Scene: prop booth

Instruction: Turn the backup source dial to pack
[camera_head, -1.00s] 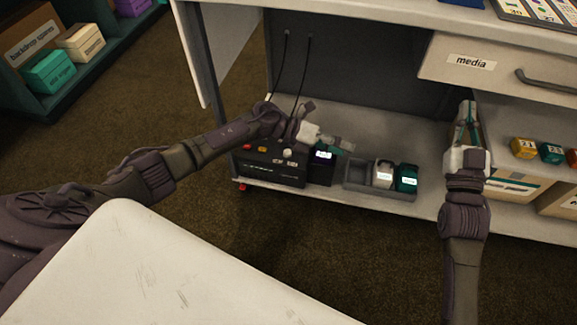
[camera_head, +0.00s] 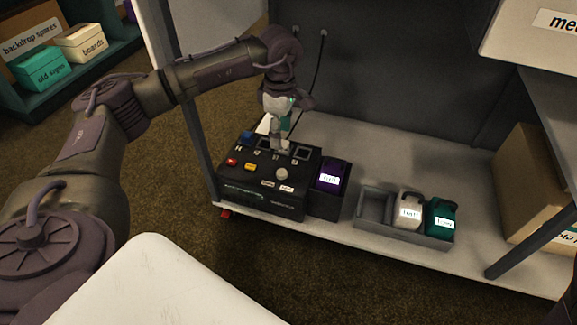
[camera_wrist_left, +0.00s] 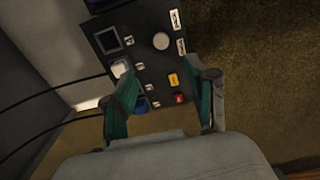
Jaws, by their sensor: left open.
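A black control box (camera_head: 260,205) stands on the low shelf. Its round pale dial (camera_head: 281,173) sits on the top near the front right, with two small white labels in front of it, too small to read. The dial also shows uncovered in the left wrist view (camera_wrist_left: 161,41), beyond the fingertips. My left gripper (camera_head: 280,143) points down over the back of the box, behind the dial and apart from it. In the left wrist view its teal-padded fingers (camera_wrist_left: 170,84) are spread with nothing between them. My right gripper is out of view.
The box top also has a red button (camera_head: 232,162), a yellow button (camera_head: 250,167), a blue knob (camera_head: 247,138) and square sockets. A purple pack (camera_head: 330,176) stands right of the box. A grey tray (camera_head: 375,213) holds white and teal packs. Cables hang behind.

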